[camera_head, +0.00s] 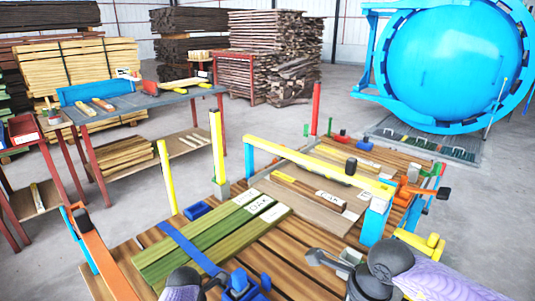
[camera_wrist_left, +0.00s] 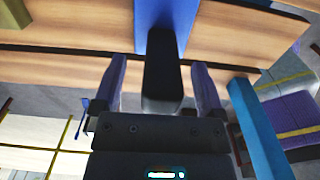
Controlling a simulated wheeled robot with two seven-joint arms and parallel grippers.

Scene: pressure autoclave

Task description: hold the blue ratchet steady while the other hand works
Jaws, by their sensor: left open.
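The blue ratchet (camera_head: 243,288) sits at the bottom centre of the head view, near the end of a blue strap (camera_head: 190,246) laid over green planks. In the left wrist view, my left gripper (camera_wrist_left: 160,65) is open, its two fingers on either side of a dark bar (camera_wrist_left: 163,85). The bar lines up with a blue strip (camera_wrist_left: 160,25), and looks like the ratchet's handle. No contact is visible. In the head view, part of my left arm (camera_head: 183,283) shows left of the ratchet. My right gripper (camera_head: 325,258) is right of the ratchet; its jaw opening is unclear.
Wooden slats (camera_head: 190,275) and labelled green boards (camera_head: 215,235) lie below the arms. Yellow (camera_head: 218,145) and blue posts and a long yellow bar (camera_head: 310,160) stand around the load. A side table (camera_head: 140,102) and a large blue autoclave door (camera_head: 450,60) are farther back.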

